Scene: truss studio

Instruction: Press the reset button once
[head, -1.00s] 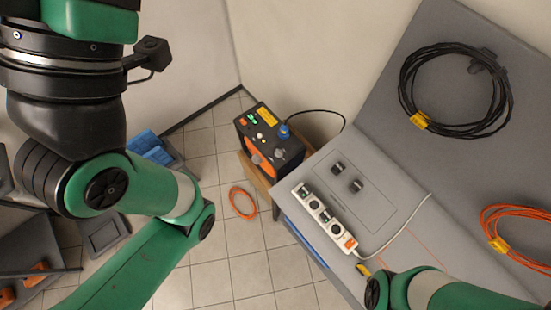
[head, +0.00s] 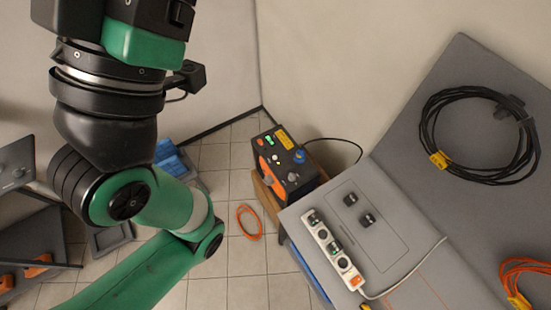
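A black and orange box unit (head: 287,188) stands beyond the grey workbench, left of its far corner. Its top panel carries small green lights (head: 269,141), a yellow label (head: 284,139) and a blue part (head: 299,157) by the cable. Some small controls show on it, but I cannot tell which one is the reset button. My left arm fills the left side, and its wrist runs out of the top edge, so the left gripper is out of frame. My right gripper is not in view.
A white power strip (head: 333,248) with an orange end lies on the grey workbench (head: 400,235), near two small black parts. A coiled black cable (head: 429,134) and an orange coil (head: 520,268) lie to the right. An orange ring (head: 240,223) is on the tiled floor.

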